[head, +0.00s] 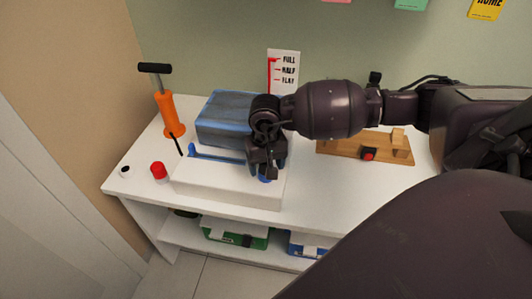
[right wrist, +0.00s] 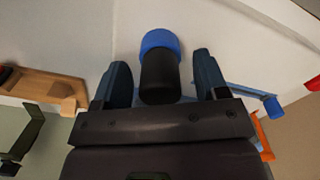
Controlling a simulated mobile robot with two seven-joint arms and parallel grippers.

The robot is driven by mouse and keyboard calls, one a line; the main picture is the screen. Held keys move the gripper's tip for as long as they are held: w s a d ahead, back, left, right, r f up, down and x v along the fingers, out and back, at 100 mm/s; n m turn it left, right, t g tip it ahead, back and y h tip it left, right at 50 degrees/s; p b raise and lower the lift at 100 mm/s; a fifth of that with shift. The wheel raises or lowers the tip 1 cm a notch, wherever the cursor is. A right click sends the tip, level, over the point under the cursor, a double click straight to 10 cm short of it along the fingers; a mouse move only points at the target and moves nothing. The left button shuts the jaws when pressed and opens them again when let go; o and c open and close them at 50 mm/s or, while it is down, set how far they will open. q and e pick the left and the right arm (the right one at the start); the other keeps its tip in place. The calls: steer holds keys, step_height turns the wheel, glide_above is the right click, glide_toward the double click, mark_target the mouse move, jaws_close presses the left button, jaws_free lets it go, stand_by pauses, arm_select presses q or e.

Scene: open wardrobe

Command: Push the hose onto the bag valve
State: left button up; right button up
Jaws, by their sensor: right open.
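My right gripper (head: 268,168) points down over the right part of a white block (head: 222,190). In the right wrist view its fingers (right wrist: 162,80) are open on either side of a black cylinder (right wrist: 159,82) with a blue collar (right wrist: 160,42) beyond it. The cylinder appears to be a hose end or valve part; I cannot tell which. A gap shows on each side of it. The blue part also shows below the gripper in the head view (head: 264,179). A blue bag-like block (head: 222,115) lies behind the white block. My left gripper is not in view.
An orange pump (head: 167,115) with a black handle stands at the back left. A red cap (head: 158,170) and a small white-and-black piece (head: 125,171) lie at the left. A wooden board (head: 340,147) is at the right. Bins (head: 235,234) sit on the lower shelf.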

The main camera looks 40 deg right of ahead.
step_height(320, 180, up, 4)
steer(key=shift+w+f, duration=0.1)
steer(key=shift+f, duration=0.05)
step_height(320, 180, up, 6)
steer(key=shift+f+p, duration=0.15)
steer(key=shift+p, duration=0.35)
steer(key=shift+r, duration=0.6)
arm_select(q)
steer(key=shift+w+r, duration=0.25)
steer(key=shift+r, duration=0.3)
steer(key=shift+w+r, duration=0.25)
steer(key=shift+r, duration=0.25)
arm_select(e)
steer(key=shift+r, duration=0.15)
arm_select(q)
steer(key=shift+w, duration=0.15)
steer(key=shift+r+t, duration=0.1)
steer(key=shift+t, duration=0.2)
